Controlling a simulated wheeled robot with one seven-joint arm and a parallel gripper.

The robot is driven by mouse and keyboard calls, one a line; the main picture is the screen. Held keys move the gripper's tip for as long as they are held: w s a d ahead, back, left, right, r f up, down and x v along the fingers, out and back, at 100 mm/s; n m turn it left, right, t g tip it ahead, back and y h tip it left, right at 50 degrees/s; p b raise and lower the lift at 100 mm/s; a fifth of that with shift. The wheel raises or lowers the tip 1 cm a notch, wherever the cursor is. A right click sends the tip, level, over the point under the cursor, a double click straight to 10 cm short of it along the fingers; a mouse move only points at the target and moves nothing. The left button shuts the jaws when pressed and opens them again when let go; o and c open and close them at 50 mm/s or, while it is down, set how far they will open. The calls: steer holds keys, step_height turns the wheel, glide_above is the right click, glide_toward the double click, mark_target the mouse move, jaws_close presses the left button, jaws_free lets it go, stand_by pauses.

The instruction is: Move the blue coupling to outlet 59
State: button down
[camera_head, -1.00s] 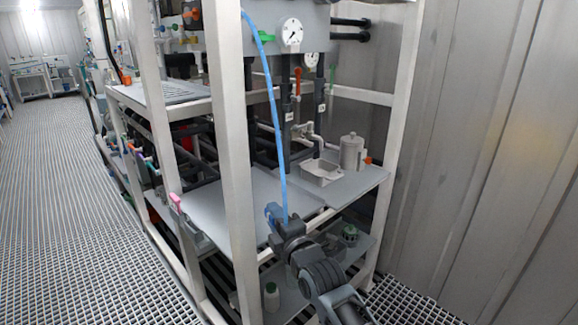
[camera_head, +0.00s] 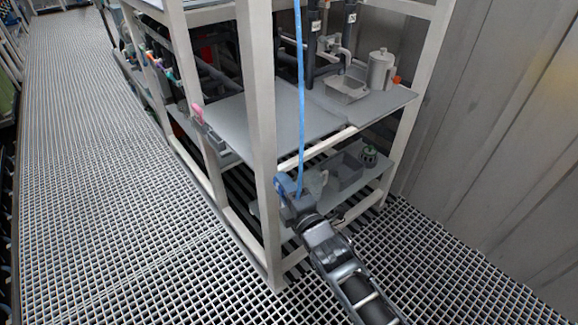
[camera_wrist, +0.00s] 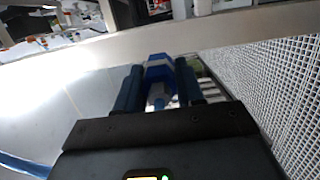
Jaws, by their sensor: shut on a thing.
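My gripper (camera_head: 287,187) is in front of the rack, by its near post, at the height of the space between the middle and lower shelves. In the wrist view my gripper (camera_wrist: 160,85) is shut on the blue coupling (camera_wrist: 159,69), which sits between the two dark fingers. In the head view the coupling is mostly hidden by the gripper. A blue hose (camera_head: 301,90) rises from the gripper past the middle shelf. A piece of it also shows at the lower left of the wrist view (camera_wrist: 25,165). I cannot read which outlet is number 59.
The middle shelf (camera_head: 290,120) carries a grey tray (camera_head: 347,88) and a lidded jug (camera_head: 381,70). Below is a grey bin (camera_head: 342,172) and a green-capped bottle (camera_head: 370,156). White rack posts (camera_head: 257,130) stand close to my gripper. The grating floor (camera_head: 110,200) at left is clear.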

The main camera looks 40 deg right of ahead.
steer(key=s+a+f+n+y, duration=0.2)
steer(key=s+a+f, duration=0.6)
steer(key=f, duration=0.1)
steer(key=shift+s+a+y, duration=0.15)
steer(key=shift+s+y, duration=0.05)
steer(key=shift+y, duration=0.2)
